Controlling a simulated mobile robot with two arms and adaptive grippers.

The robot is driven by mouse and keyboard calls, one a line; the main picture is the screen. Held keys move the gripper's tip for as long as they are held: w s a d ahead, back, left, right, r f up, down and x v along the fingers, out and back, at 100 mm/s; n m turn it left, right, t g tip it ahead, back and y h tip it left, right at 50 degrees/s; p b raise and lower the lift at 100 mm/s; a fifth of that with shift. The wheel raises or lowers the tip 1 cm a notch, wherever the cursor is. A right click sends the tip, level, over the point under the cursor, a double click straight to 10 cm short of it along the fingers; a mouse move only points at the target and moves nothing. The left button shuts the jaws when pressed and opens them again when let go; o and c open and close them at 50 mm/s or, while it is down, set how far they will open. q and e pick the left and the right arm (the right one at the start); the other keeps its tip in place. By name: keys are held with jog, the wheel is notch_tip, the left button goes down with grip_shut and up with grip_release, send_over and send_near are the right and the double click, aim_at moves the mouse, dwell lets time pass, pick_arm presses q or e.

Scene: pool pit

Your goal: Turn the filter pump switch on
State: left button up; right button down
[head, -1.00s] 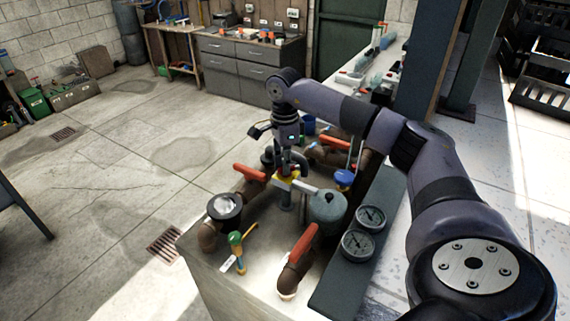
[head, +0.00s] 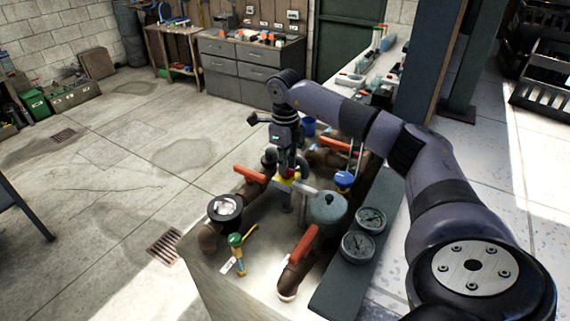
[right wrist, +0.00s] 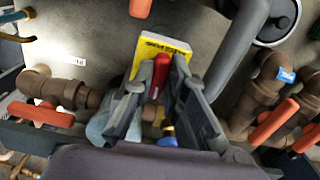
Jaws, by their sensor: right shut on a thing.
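A red switch lever (right wrist: 161,68) stands on a yellow labelled plate (right wrist: 176,41) in the right wrist view. My right gripper (right wrist: 160,76) has a finger on each side of the lever and is shut on it. In the head view, my right gripper (head: 289,170) points down at the yellow plate (head: 284,179) among the pipes. Its fingers hide most of the lever there. The plate's lettering is upside down and hard to read. My left gripper is not in view.
Brown pipes with orange-red handles (head: 303,244) crowd the bench. A grey-green round-lidded vessel (head: 328,208), two gauges (head: 358,246), a black-rimmed round fitting (head: 225,207) and a green-handled tool (head: 236,250) stand close by. Open floor lies left.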

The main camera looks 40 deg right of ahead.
jog(key=shift+w+r+m, duration=0.1)
jog(key=shift+r+m, duration=0.1)
jog(key=shift+m, duration=0.3)
jog(key=c, duration=1.6)
grip_release()
jog(key=shift+f, duration=0.15)
notch_tip(320, 180, up, 12)
jog(key=shift+f, duration=0.1)
